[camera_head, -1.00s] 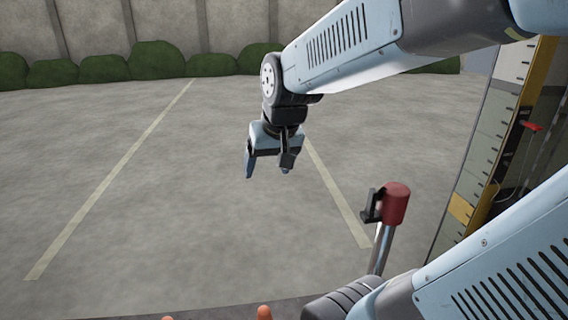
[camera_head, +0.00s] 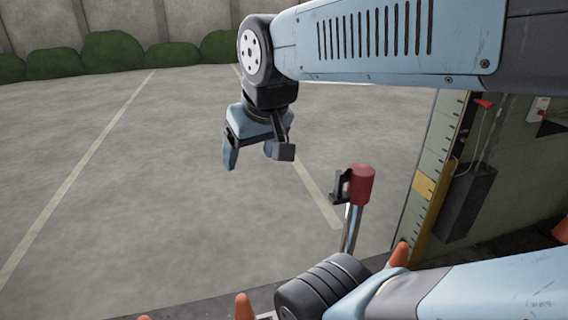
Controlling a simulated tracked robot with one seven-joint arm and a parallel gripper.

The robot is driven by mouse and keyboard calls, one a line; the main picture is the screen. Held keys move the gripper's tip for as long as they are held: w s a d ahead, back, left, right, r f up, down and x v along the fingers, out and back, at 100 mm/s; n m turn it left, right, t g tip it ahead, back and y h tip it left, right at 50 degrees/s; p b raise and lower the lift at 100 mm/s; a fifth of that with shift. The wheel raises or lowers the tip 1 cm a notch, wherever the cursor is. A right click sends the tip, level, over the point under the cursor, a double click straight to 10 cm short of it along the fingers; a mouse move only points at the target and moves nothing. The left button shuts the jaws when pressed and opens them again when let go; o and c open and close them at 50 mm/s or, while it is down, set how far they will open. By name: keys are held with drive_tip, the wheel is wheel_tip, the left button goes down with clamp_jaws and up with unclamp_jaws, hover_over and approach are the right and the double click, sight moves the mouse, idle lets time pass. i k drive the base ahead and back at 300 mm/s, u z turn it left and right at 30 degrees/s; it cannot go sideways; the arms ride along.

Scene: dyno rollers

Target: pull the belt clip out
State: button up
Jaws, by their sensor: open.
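A metal post (camera_head: 351,230) with a red cylindrical head (camera_head: 362,185) stands right of the picture's middle, partly hidden at its foot by my arm. A small black piece (camera_head: 341,187), which looks like the belt clip, sits on the left side of the red head. No belt shows. My gripper (camera_head: 257,157) hangs fingers down, to the left of the post and higher in the picture. Its two fingers are apart, with nothing between them. It is clear of the clip in the picture, but how far apart in depth I cannot tell.
Orange cones stand low in the picture, one (camera_head: 399,255) right of the post and one (camera_head: 243,307) at the bottom edge. A wall with a yellow-edged panel (camera_head: 437,170) and a dark box (camera_head: 465,203) is at right. Open paved ground (camera_head: 170,190) lies left.

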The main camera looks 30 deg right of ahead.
sight(340, 176)
drive_tip(key=u, duration=0.7)
drive_tip(key=k, duration=1.35)
drive_tip(key=z, duration=0.75)
drive_tip(key=i, duration=0.95)
drive_tip(key=z, duration=0.1)
